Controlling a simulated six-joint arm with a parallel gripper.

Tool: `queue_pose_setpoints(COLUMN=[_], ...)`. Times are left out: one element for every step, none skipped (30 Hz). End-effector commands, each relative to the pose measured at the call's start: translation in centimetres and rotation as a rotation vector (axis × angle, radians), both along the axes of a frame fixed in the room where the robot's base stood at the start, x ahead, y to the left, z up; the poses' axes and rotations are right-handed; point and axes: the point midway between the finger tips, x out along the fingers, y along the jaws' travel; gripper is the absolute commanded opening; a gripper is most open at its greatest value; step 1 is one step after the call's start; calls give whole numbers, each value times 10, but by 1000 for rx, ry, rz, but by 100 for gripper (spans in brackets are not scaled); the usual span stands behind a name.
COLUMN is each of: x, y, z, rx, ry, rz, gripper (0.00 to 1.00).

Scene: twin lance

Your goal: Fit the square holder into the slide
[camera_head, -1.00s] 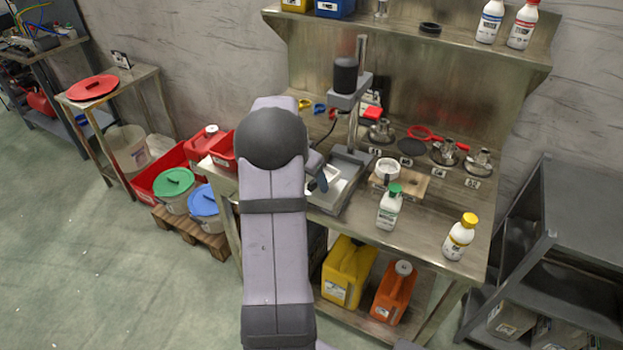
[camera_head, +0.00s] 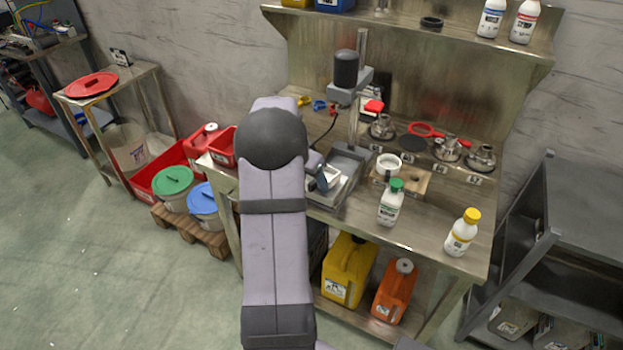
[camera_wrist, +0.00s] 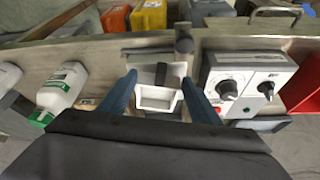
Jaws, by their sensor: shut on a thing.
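My gripper (camera_wrist: 160,96) is shut on a white, square, open-topped holder (camera_wrist: 158,99), with one blue finger on each side of it in the wrist view. A dark upright piece shows at the holder's far edge. In the head view the holder (camera_head: 328,177) is a small pale patch beside a blue finger of my gripper (camera_head: 321,180), low over the grey base (camera_head: 352,187) of a stand. My arm hides much of it. I cannot pick out the slide for certain, nor tell whether the holder touches the base.
The stand's post carries a black motor (camera_head: 346,68). In the wrist view a control box with knobs (camera_wrist: 247,83) stands close right of my gripper.

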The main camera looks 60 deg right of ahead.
Motion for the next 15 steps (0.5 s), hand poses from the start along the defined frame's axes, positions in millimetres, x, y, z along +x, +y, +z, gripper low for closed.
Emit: queue_pose_setpoints(x=[0,0,0,0,0,0,0,0,0,0,0,0,0,0,0], y=[0,0,0,0,0,0,0,0,0,0,0,0,0,0,0], z=[-2,-3,-4,-4,-5,-6,-7,-7,-8,-9,-9,-10,-11,-12,-12], rx=[-1,-1,-1,-1,-1,-1,-1,-1,-1,-1,-1,-1,-1,-1,-1], ry=[-1,0,-1,-1,-1,-1,-1,-1,-1,-1,-1,-1,-1,-1,-1], rz=[0,0,0,0,0,0,0,0,0,0,0,0,0,0,0], gripper=[33,33,33,33,33,33,33,33,33,33,33,33,33,33,33])
